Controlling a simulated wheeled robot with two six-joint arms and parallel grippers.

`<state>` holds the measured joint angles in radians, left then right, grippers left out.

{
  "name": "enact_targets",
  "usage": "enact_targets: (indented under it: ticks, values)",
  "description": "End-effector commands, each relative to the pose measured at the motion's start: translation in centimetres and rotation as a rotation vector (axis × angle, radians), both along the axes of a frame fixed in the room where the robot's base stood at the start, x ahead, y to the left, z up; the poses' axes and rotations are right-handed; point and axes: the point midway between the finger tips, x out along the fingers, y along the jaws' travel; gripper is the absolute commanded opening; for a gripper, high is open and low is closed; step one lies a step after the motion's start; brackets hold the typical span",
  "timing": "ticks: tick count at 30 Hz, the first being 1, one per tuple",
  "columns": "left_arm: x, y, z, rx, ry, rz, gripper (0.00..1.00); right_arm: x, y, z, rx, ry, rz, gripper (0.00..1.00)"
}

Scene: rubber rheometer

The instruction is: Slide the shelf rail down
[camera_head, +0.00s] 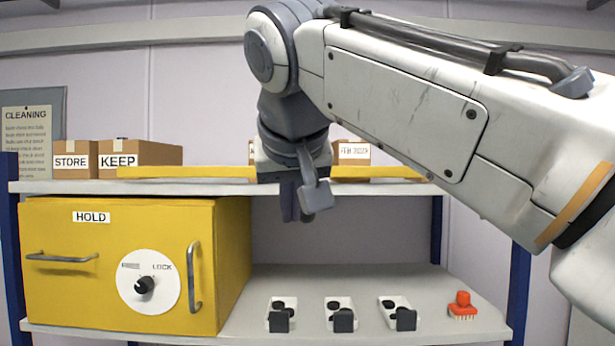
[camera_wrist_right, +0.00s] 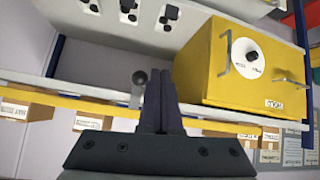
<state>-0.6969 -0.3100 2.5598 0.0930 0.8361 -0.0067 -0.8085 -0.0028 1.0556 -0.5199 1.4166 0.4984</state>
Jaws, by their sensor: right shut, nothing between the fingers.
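The shelf rail (camera_head: 185,172) is a long yellow bar along the front of the upper shelf, level. It also shows in the wrist view (camera_wrist_right: 100,106), where the picture is upside down. A grey ball-ended lever (camera_wrist_right: 139,78) stands out from the rail there. My right gripper (camera_head: 290,218) is shut and empty, fingers pointing down in front of the rail. In the wrist view its dark fingers (camera_wrist_right: 162,85) are just beside the lever, with a small gap seeming to show. My arm hides the rail's middle in the head view. My left gripper is not in view.
Below stands a yellow HOLD cabinet (camera_head: 130,265) with handles and a LOCK dial. Boxes (camera_head: 140,155) stand on the upper shelf. Space under the rail's right half is open.

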Motion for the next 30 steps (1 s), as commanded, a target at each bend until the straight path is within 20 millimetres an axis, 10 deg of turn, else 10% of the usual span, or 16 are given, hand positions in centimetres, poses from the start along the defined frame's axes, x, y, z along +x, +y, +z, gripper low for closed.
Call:
enact_targets:
  ticks: [3, 8, 22, 30]
  values:
    - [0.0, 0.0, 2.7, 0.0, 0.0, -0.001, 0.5, 0.1, -1.1, 7.0, 0.075, -0.078, -0.083, 0.0]
    - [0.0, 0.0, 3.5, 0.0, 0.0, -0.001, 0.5, -0.2, -2.3, 10.4, 0.129, -0.126, -0.147, 0.0]
    - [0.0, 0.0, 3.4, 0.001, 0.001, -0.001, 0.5, 0.0, -2.6, 10.6, 0.139, -0.135, -0.159, 0.0]
    - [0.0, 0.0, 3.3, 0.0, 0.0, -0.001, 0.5, 3.5, -2.5, 8.2, 0.137, -0.132, -0.162, 0.0]
